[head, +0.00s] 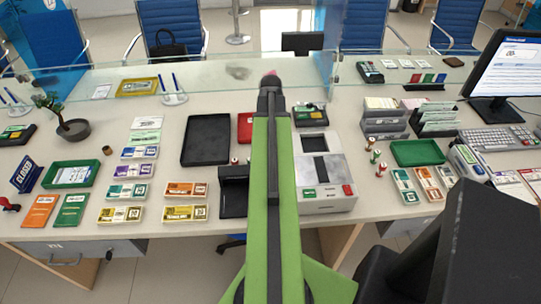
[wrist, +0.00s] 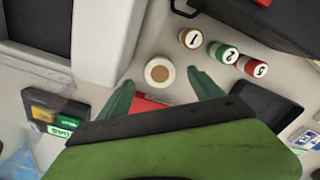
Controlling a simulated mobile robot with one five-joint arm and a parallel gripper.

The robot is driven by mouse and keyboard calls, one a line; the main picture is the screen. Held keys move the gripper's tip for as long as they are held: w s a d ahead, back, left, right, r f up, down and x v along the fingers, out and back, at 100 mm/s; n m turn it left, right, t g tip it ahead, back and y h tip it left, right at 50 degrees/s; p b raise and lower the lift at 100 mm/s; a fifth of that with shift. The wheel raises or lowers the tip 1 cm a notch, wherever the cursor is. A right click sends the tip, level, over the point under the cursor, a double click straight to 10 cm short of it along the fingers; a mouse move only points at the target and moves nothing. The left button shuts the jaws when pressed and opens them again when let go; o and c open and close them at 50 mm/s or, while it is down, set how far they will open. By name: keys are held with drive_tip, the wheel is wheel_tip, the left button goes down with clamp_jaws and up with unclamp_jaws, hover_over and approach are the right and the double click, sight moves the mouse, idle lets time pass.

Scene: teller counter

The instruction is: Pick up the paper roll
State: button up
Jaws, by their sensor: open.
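The paper roll (wrist: 160,72) shows in the wrist view as a white ring with a brown core, seen end-on. It stands on the pale counter. My gripper (wrist: 161,90) is open, with its two green fingers apart, one on each side below the roll in the picture. The roll appears just beyond the fingertips, and nothing is held. I cannot tell the height of the fingers above the counter. In the head view my green arm covers the middle of the counter, and I cannot make out the roll or the fingers there.
In the head view, a black tray (head: 207,140) lies left of my arm.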

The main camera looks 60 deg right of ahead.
wheel_tip(320, 180, down, 4)
drive_tip(key=b, duration=0.3)
drive_tip(key=shift+f, duration=0.1)
drive_tip(key=shift+r, duration=0.2)
drive_tip(key=c, duration=1.4)
drive_tip(key=shift+c, duration=0.2)
wheel_tip(320, 180, up, 10)
drive_tip(key=p, duration=1)
drive_tip(key=shift+r+p, duration=0.2)
drive_tip(key=shift+p, duration=0.2)
